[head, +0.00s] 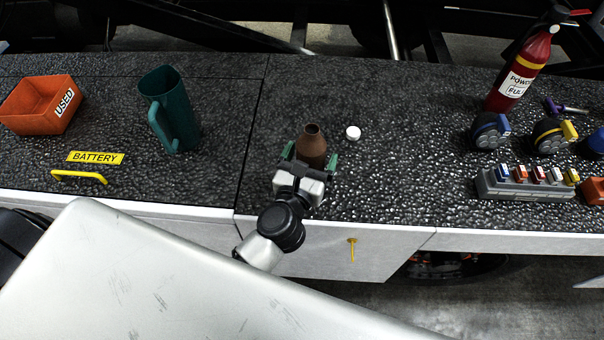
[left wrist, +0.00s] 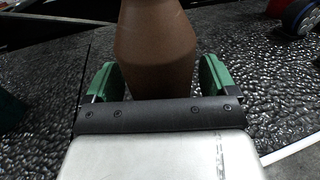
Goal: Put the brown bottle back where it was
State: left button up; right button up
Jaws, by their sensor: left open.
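The brown bottle (head: 312,142) stands upright on the black textured worktop, near its front edge, with its mouth open. My left gripper (head: 311,160) is open, with its green fingers on either side of the bottle. In the left wrist view the bottle (left wrist: 155,50) rises between the two green fingers (left wrist: 156,82), with small gaps visible at the sides. The bottle's lower part is hidden behind the gripper body. A white round cap (head: 353,132) lies on the worktop to the right of the bottle. My right gripper is not in view.
A teal jug (head: 172,108) and an orange bin (head: 42,105) labelled USED stand to the left. A red extinguisher (head: 521,68), several round connectors and a grey block with coloured switches (head: 530,184) are at right. The worktop (head: 400,150) is clear right of the cap.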

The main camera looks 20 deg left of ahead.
pick_arm(q)
jog(key=s+b, duration=0.3)
jog(key=s, duration=0.8)
jog(key=shift+s+d+b, duration=0.15)
jog(key=shift+s+b, duration=0.2)
jog(key=shift+s, duration=0.05)
